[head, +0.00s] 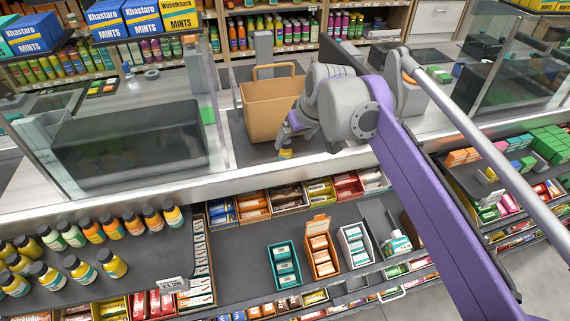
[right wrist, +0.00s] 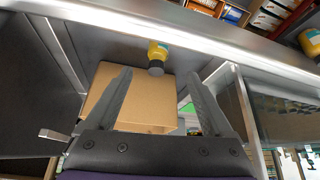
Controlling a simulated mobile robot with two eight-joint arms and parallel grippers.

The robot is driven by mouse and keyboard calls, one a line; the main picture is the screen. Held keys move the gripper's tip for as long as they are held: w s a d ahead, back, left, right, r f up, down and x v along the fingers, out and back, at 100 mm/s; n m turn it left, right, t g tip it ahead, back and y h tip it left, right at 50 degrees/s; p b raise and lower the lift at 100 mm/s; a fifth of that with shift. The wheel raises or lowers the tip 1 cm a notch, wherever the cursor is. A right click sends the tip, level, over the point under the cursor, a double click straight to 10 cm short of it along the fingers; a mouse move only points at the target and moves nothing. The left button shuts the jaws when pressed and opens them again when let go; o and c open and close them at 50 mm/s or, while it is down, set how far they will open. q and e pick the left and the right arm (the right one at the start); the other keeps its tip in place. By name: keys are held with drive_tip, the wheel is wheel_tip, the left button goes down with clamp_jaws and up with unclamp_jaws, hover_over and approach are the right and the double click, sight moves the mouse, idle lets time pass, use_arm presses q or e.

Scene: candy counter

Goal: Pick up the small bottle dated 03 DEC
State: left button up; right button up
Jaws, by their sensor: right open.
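A small yellow bottle with a dark cap (head: 285,153) stands on the counter by its front edge. It also shows in the right wrist view (right wrist: 158,51), just beyond and between the fingertips. No date can be read on it. My right gripper (head: 285,140) is open and empty, and in the right wrist view its fingers (right wrist: 160,75) are spread with the dark cap near the gap between their tips. Several more small dark-capped bottles (head: 111,227) stand on the lower left shelf, their dates unreadable. My left gripper is not in view.
A brown paper bag (head: 262,112) stands on the counter right behind the bottle. A glass case with a dark box (head: 130,143) is to the left. Candy boxes (head: 283,267) fill the shelf below the counter's front edge. My right arm covers the counter's right part.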

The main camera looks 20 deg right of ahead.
sight(286, 150)
drive_tip(key=shift+w+f, duration=0.15)
drive_tip(key=shift+w, duration=0.15)
drive_tip(key=b+x, duration=0.1)
drive_tip(key=x, duration=0.4)
drive_tip(key=shift+f, duration=0.15)
drive_tip(key=b+x, duration=0.1)
drive_tip(key=x, duration=0.4)
drive_tip(key=shift+w+d+b, duration=0.2)
drive_tip(key=shift+d+b, duration=0.05)
drive_tip(key=shift+b, duration=0.1)
drive_tip(key=shift+s, duration=0.1)
drive_tip(key=shift+c, duration=0.2)
clamp_jaws()
